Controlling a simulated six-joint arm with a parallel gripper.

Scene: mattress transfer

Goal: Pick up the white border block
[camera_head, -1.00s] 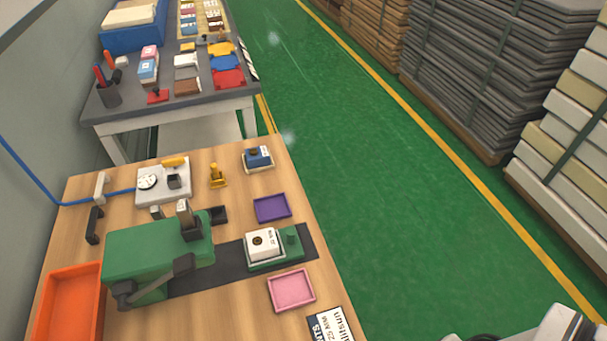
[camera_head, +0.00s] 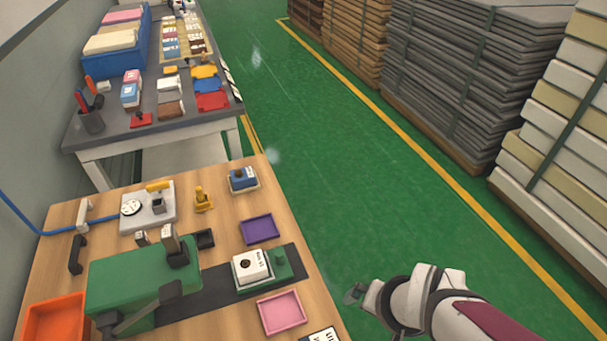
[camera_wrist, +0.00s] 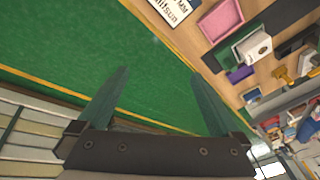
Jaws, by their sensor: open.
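A white block (camera_head: 252,267) with black print and a dark round spot on top sits on a small green holder (camera_head: 283,264) on the wooden table. In the wrist view the white block (camera_wrist: 254,47) shows at upper right, beyond my right finger. Which piece is the white border block is not certain; a white piece (camera_head: 170,85) also lies on the grey table behind. My gripper (camera_head: 355,294) is right of the wooden table, over the green floor and well apart from the block. In the wrist view my gripper (camera_wrist: 158,77) has its two fingers wide apart with nothing between them.
A purple tray (camera_head: 259,229) and a pink tray (camera_head: 282,313) flank the green holder. A green press-like machine (camera_head: 130,275) stands left of it. An orange bin (camera_head: 52,325) is at the near left corner. Stacked slabs (camera_head: 465,75) line the right. The floor between is clear.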

